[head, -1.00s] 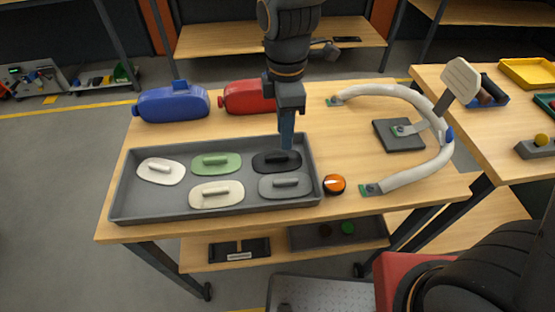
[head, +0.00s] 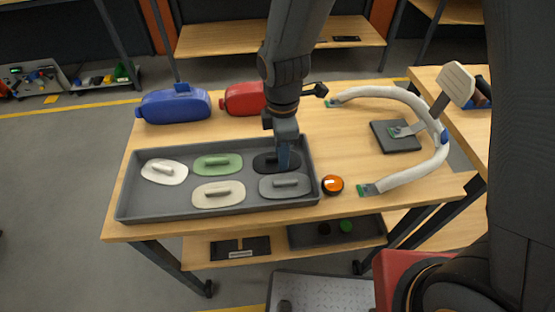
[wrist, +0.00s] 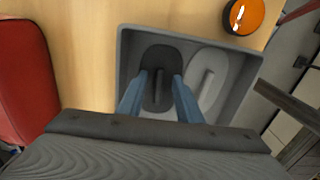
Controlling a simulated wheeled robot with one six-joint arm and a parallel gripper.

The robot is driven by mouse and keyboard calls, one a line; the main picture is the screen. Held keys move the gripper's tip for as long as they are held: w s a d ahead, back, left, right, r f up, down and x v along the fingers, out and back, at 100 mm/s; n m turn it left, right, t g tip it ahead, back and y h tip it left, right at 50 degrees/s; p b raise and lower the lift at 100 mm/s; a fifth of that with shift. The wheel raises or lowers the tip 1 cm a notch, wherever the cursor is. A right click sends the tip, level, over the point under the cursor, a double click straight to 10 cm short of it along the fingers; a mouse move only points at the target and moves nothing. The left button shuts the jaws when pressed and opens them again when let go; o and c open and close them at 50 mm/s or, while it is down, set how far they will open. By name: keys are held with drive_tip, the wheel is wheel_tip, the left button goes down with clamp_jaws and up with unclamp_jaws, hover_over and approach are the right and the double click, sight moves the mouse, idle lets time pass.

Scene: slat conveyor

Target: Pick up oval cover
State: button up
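A shallow grey tray (head: 132,203) on the wooden table holds several oval covers with raised bar handles: white (head: 165,172), green (head: 217,165), black (head: 265,164), cream (head: 218,195) and grey (head: 285,187). My gripper (wrist: 159,79) is open over the black cover, its blue fingers on either side of the handle in the wrist view. In the head view, my gripper (head: 283,166) hides part of the black cover. I cannot tell whether the fingers touch it. The grey cover also shows in the wrist view (wrist: 211,87), right of the fingers.
An orange-topped round button (head: 332,185) sits just right of the tray. Blue (head: 174,104) and red (head: 242,99) canisters stand behind it. A curved white tube frame (head: 385,91) and a dark square base (head: 396,137) occupy the table's right side.

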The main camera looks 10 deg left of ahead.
drive_tip(key=shift+c, duration=0.4)
clamp_jaws()
drive_tip(key=shift+r, duration=0.1)
wheel_tip(320, 180, up, 10)
drive_tip(key=b, duration=0.2)
